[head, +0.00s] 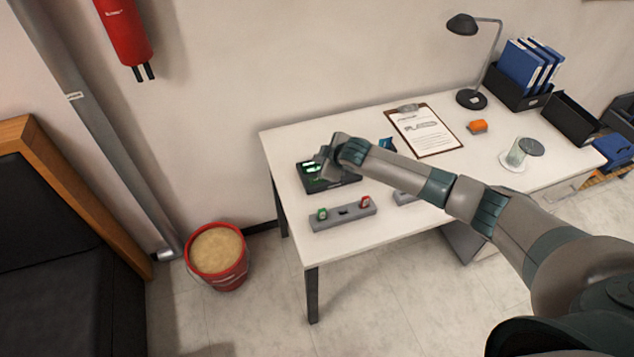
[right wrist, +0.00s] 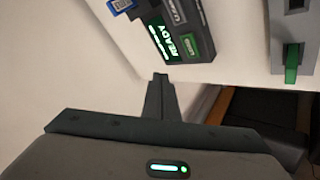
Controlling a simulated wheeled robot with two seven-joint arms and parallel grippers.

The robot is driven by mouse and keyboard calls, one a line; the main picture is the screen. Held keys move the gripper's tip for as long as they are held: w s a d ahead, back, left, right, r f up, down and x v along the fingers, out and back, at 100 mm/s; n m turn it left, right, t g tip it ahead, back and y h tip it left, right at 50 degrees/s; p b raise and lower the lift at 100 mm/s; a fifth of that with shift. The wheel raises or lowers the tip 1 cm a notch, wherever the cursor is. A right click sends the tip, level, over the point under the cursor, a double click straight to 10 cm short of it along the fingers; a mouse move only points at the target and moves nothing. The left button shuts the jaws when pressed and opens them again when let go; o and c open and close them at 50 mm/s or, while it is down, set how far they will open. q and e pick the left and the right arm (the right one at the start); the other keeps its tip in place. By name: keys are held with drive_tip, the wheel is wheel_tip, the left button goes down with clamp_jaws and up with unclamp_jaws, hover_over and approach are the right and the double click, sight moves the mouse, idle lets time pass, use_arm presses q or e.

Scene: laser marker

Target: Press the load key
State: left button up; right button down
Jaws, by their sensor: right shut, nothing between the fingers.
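The marker's control box (head: 345,185) is a dark box on the table's left part, with a lit green display. A green key (right wrist: 190,44) and a grey key (right wrist: 179,12) sit beside the display. Their labels are turned and too small to read, so I cannot tell which is the load key. My right gripper (head: 322,158) is shut and empty, over the box in the head view. In the right wrist view its fingertips (right wrist: 160,78) appear just short of the box, apart from the keys. My left gripper is out of view.
A grey bar (head: 342,218) with a green and a red part lies in front of the box. A red bucket (head: 218,257) is on the floor.

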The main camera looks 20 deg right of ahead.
drive_tip(key=b, duration=0.4)
hover_over(319, 182)
wheel_tip(319, 182, down, 4)
drive_tip(key=shift+w+d+f, duration=0.1)
drive_tip(key=shift+f, duration=0.15)
drive_tip(key=shift+f+b, duration=0.3)
drive_tip(key=shift+f, duration=0.7)
drive_tip(key=shift+f+b, duration=0.3)
drive_tip(key=shift+f, duration=0.5)
idle(1.6)
idle(0.4)
drive_tip(key=shift+r+p, duration=0.8)
drive_tip(key=shift+p, duration=0.1)
drive_tip(key=shift+r, duration=0.1)
drive_tip(key=shift+r+p, duration=2.3)
drive_tip(key=shift+r, duration=0.1)
